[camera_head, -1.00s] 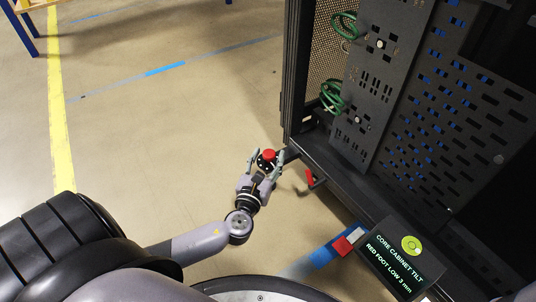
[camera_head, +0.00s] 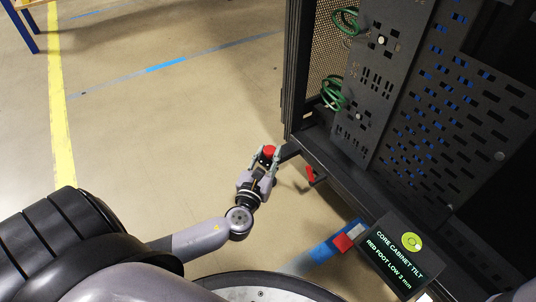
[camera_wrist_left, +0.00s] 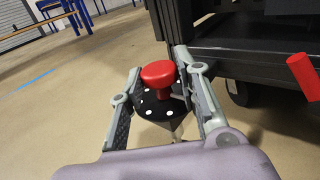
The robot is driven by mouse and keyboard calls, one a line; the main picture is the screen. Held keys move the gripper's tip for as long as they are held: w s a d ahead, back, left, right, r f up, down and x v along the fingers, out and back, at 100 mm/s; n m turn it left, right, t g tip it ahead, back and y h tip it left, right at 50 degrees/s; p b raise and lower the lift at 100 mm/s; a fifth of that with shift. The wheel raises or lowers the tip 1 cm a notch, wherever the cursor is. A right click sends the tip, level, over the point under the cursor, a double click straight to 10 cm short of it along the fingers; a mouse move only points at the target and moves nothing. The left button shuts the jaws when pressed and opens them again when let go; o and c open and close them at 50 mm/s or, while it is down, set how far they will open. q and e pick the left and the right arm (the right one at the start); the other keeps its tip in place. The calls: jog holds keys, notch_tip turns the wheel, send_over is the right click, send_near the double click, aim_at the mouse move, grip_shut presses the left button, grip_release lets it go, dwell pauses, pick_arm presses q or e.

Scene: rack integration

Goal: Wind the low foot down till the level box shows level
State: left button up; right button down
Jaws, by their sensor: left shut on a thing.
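The red-topped foot knob (camera_head: 269,151) stands at the near corner of the black cabinet (camera_head: 330,165). In the left wrist view its red cap (camera_wrist_left: 158,74) sits above a black disc with white dots. My left gripper (camera_head: 264,160) is shut on this disc, with a finger on either side (camera_wrist_left: 160,100). My right gripper is not in view.
A red handle (camera_head: 312,174) sticks out low on the cabinet's front; a red part also shows in the wrist view (camera_wrist_left: 304,76). Green cables (camera_head: 333,93) hang inside the cabinet. The floor (camera_head: 190,130) to the left is clear, with yellow and blue tape lines.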

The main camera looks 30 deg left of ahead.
pick_arm(q)
jog(key=shift+a+m+h, duration=0.1)
jog(key=shift+m+h, duration=0.2)
